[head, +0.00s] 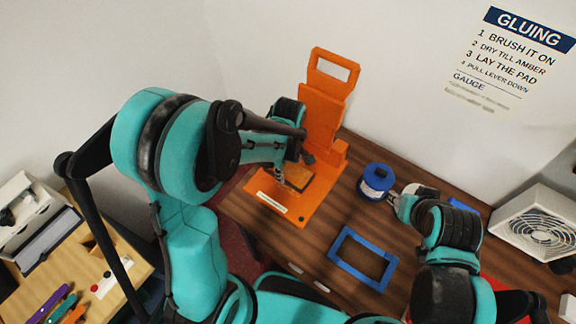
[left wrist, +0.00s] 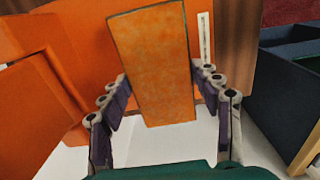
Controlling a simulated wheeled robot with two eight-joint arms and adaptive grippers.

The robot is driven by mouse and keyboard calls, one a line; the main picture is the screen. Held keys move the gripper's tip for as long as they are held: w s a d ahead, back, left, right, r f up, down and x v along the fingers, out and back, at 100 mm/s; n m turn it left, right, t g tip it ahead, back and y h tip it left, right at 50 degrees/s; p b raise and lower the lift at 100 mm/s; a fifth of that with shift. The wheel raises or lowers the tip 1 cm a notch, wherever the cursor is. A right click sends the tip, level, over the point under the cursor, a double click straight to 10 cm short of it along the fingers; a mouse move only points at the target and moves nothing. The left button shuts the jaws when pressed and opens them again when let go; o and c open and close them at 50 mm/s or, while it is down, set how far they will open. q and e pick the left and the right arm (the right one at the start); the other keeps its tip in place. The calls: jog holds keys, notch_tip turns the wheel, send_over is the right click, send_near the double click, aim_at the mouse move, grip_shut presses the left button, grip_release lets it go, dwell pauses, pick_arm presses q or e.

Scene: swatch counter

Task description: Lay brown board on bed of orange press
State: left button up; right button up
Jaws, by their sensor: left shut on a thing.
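The orange press (head: 325,115) stands on the wooden counter, with a tall upright back and a flat bed (head: 290,212) at its foot. My left gripper (head: 284,172) is over the bed, shut on the brown board (head: 300,182). In the left wrist view the board (left wrist: 153,60) stands out between the fingers (left wrist: 163,88), with orange press surfaces behind and beside it. I cannot tell whether the board touches the bed. My right gripper (head: 394,201) is beside a blue-topped tin (head: 376,180); its fingers are too small to read.
A blue rectangular frame (head: 362,258) lies on the counter in front of the tin. A white fan box (head: 540,222) is at the right. A side table (head: 110,270) with coloured tools is at the left. Bare counter (head: 320,237) lies between press and frame.

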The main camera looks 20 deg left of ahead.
pick_arm(q)
notch_tip(320, 180, down, 6)
jog(key=b, duration=0.4)
jog(key=shift+r, duration=0.25)
jog(key=shift+f+b, duration=0.65)
jog(key=shift+f, duration=0.1)
jog(key=shift+f+b, duration=0.6)
jog(key=shift+b, duration=0.15)
dwell(0.9)
jog(key=o, duration=1.3)
jog(key=shift+o, duration=0.2)
